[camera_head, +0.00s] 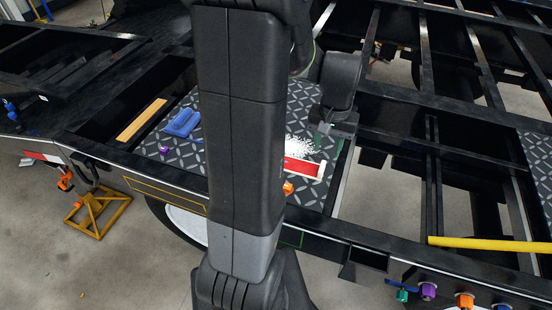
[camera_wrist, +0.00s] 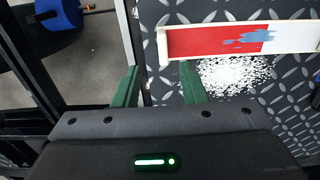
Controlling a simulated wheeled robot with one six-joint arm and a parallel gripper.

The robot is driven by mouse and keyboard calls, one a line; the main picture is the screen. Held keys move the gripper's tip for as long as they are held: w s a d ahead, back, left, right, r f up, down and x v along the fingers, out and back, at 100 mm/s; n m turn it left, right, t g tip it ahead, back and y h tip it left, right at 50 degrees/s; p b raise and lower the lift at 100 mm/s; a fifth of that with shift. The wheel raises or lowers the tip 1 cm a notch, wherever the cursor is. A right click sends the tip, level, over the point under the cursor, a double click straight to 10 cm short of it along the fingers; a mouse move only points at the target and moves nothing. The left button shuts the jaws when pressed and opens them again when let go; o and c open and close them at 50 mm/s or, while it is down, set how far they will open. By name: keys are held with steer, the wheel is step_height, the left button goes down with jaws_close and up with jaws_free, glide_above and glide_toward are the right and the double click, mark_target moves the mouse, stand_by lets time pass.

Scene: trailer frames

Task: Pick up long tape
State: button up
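The long tape is a red and white strip (camera_wrist: 205,42) with a blue patch across its right part in the wrist view. It lies on the dark diamond-plate panel, and in the head view it shows as a red and white strip (camera_head: 303,167) right of my arm. My gripper (camera_wrist: 158,68) has two green fingers spread apart with nothing between them. The left end of the tape is just beyond the fingertips in the wrist view. In the head view my gripper (camera_head: 326,142) is above the panel near the tape's right end. My arm may hide part of the tape there.
A pile of white bits (camera_wrist: 232,75) lies beside the tape on the panel (camera_head: 215,140). A blue object (camera_head: 183,122), a purple piece (camera_head: 164,150) and an orange piece (camera_head: 288,187) are also there. Black frame beams surround the panel. A yellow bar (camera_head: 490,244) lies at right.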

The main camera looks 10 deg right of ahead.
mark_target(322, 166)
steer(key=shift+w+a+f+p, duration=0.15)
steer(key=shift+f+p, duration=0.1)
steer(key=shift+f, duration=1.7)
steer(key=shift+w+d+f+p, duration=0.1)
steer(key=shift+f+p, duration=0.1)
steer(key=shift+f, duration=1.7)
jaws_close()
